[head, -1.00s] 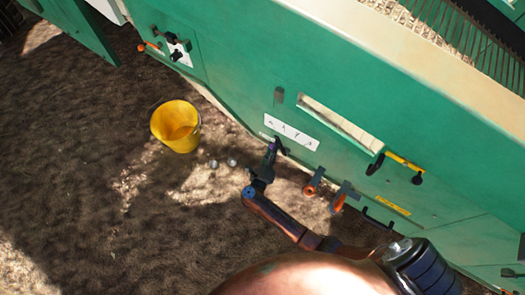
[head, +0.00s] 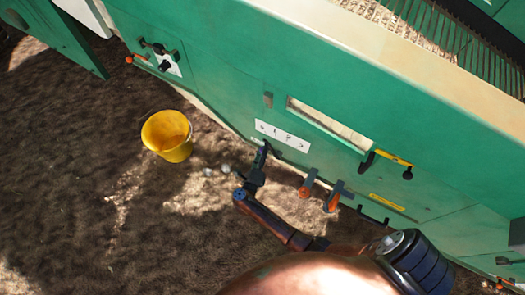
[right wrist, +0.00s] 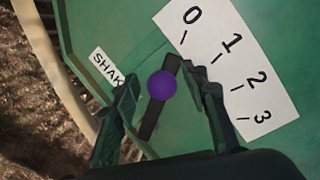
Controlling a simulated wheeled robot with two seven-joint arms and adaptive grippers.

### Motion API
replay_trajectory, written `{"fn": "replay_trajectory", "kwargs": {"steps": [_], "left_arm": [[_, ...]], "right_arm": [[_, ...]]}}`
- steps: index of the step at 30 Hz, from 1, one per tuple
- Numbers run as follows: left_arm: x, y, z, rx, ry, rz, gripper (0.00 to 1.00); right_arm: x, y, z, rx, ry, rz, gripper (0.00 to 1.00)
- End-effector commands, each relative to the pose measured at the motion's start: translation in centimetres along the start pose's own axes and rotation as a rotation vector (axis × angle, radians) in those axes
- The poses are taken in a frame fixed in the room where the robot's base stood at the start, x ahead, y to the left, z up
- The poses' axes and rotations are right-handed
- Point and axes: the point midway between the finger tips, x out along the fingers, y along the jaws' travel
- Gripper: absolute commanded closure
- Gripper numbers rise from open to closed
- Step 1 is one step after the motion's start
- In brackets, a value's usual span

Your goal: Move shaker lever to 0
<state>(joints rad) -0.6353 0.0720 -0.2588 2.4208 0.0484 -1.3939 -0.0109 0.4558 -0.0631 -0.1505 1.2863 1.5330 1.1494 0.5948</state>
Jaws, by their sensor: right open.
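The shaker lever is a dark bar with a purple ball knob (right wrist: 162,86) in the right wrist view. Its upper end points roughly toward the 0 mark on the white scale plate (right wrist: 228,75), which reads 0 to 3. The plate also shows in the head view (head: 283,135). My right gripper (right wrist: 166,84) is open, with one finger on each side of the knob; gaps show between the fingers and the knob. In the head view my right gripper (head: 262,152) is at the green panel below the plate and hides the lever. My left gripper is not in view.
Orange-handled levers (head: 305,188) stick out just right of my gripper. A yellow-handled lever (head: 393,158) sits farther right beside a slot. A yellow bucket (head: 167,136) stands on the soil at left. A "SHAK" label (right wrist: 107,68) is partly covered by a finger.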

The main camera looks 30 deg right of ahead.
Motion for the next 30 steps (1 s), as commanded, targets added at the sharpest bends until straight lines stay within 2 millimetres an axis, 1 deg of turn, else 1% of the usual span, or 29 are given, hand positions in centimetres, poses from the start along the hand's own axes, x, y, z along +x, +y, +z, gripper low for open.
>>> {"fn": "replay_trajectory", "kwargs": {"steps": [4,8,11,18,21,25,30], "left_arm": [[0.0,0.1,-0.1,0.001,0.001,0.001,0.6],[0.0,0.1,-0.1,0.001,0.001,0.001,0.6],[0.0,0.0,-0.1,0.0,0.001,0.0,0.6],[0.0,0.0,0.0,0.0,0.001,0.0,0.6],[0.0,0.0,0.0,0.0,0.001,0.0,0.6],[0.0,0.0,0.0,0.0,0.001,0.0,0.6],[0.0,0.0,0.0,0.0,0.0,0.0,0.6]], "right_arm": [[0.0,-0.2,0.1,0.001,0.0,0.0,0.59],[-0.2,-1.2,0.7,0.005,0.001,0.0,0.59],[-0.3,-2.6,1.2,0.006,0.002,-0.001,0.59],[-0.7,-6.6,3.3,0.007,0.0,-0.001,0.59],[-0.8,-7.8,3.8,0.004,0.001,0.0,0.59],[-0.8,-8.7,4.2,0.001,0.0,0.0,0.59],[-0.9,-9.0,4.4,-0.001,0.0,0.0,0.59]]}}
